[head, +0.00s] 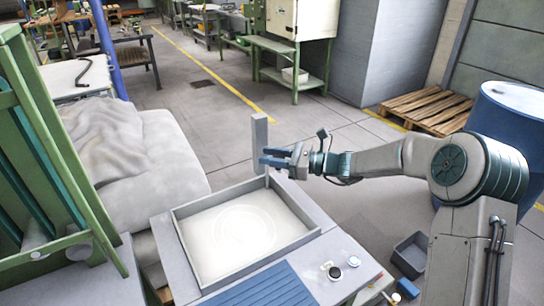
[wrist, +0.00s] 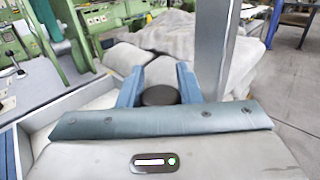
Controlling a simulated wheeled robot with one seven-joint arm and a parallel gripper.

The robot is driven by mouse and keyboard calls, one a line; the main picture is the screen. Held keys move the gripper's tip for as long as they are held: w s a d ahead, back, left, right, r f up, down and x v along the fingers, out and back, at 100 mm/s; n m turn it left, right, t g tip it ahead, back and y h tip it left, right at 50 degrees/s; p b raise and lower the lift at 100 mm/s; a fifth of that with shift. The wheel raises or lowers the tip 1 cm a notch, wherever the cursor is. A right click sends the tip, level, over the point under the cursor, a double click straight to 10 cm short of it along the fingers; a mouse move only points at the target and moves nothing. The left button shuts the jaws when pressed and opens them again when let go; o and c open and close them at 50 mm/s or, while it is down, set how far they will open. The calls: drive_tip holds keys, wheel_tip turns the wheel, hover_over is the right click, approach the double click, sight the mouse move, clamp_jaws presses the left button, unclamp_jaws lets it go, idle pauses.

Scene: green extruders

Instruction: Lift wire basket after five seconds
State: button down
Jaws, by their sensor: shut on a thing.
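My gripper (head: 264,156), with blue fingers, is level above the back right corner of a grey-rimmed tray (head: 190,268), beside an upright grey post (head: 259,145). In the wrist view, its fingers are shut on a dark round piece (wrist: 160,95), which looks like the end of a handle. I cannot tell whether this belongs to the wire basket. The tray holds a pale, cloudy bath with a faint round outline (head: 245,228) in it. No wire mesh can be made out. The post also stands right of the fingers in the wrist view (wrist: 216,45).
A blue ribbed panel (head: 262,288) and small knobs (head: 335,272) lie in front of the tray. Green machine frames (head: 60,150) and a covered grey bulk (head: 150,150) stand left. A dark bin (head: 410,255) and a blue drum (head: 505,120) are right. Open floor lies behind.

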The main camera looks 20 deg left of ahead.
wheel_tip(320, 180, up, 11)
drive_tip(key=p, duration=0.7)
drive_tip(key=c, duration=1)
unclamp_jaws()
drive_tip(key=shift+c, duration=0.2)
drive_tip(key=shift+f, duration=0.15)
drive_tip(key=w+d, duration=0.1)
drive_tip(key=d, duration=1.3)
drive_tip(key=shift+b, duration=0.45)
drive_tip(key=shift+a, duration=0.1)
